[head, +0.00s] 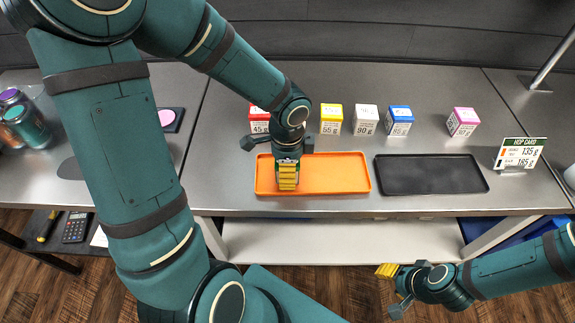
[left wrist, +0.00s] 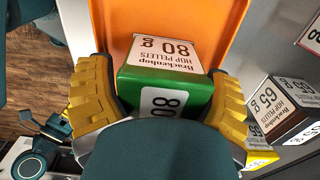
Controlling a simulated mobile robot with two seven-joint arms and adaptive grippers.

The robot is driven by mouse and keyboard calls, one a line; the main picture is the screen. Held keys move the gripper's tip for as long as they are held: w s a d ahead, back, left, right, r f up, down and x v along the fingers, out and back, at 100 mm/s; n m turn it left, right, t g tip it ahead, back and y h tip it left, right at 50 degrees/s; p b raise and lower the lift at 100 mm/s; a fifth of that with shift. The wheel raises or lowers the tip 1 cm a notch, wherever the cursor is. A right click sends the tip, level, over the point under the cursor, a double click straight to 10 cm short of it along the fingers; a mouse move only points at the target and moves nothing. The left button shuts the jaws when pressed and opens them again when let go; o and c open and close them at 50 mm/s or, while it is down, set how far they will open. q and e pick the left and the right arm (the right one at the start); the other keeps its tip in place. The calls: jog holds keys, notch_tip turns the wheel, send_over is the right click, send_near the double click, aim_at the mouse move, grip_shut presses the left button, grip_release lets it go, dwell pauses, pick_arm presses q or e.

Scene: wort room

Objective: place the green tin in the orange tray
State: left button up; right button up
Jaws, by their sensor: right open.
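The green tin (left wrist: 165,90), with a white label reading 80 g, sits between the yellow fingers of my left gripper (left wrist: 160,100) in the left wrist view. Both fingers press against its sides. In the head view my left gripper (head: 288,176) is over the left part of the orange tray (head: 340,172) and mostly hides the tin. The tray also shows behind the tin in the left wrist view (left wrist: 205,20). I cannot tell whether the tin touches the tray floor. My right gripper (head: 388,271) is open and empty, low in front of the counter.
A black tray (head: 430,174) lies right of the orange one. Behind stand red (head: 259,119), yellow (head: 331,119), white (head: 366,120), blue (head: 399,121) and pink (head: 463,122) tins. A hop card (head: 518,153) stands at the right. Jars (head: 25,120) stand at the left.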

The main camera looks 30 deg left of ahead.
pick_arm(q)
jog(key=shift+o, duration=0.5)
jog(key=shift+r, duration=0.2)
notch_tip(320, 180, up, 12)
jog(key=p, duration=0.4)
